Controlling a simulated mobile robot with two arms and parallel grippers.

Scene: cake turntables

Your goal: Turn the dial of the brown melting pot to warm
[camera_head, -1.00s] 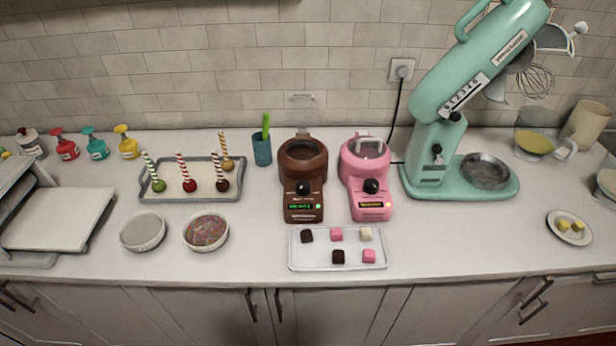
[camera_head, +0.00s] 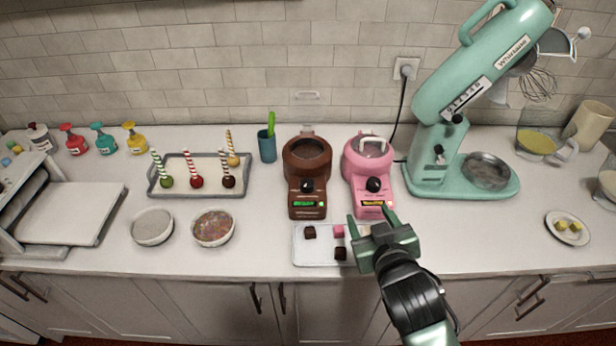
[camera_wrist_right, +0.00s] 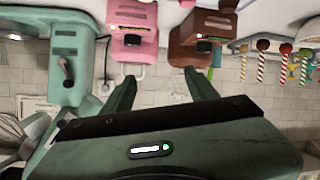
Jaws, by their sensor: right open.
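The brown melting pot (camera_head: 307,160) stands on the counter. Its black dial (camera_head: 307,186) is on its front, above a lit green display (camera_head: 307,204). In the right wrist view the brown pot (camera_wrist_right: 204,24) shows upside down with its dial (camera_wrist_right: 204,46). My right gripper (camera_head: 370,219) is open and empty, above the right part of the chocolate tray, in front of the pink pot and to the right of the brown one. Its two fingers (camera_wrist_right: 160,88) show apart in the wrist view. My left gripper is not in view.
The pink melting pot (camera_head: 369,162) stands just right of the brown one. A white tray (camera_head: 302,255) with chocolate and pink cubes lies in front. A teal mixer (camera_head: 428,160) stands to the right, a blue cup (camera_head: 267,148) to the left. Two bowls sit front left.

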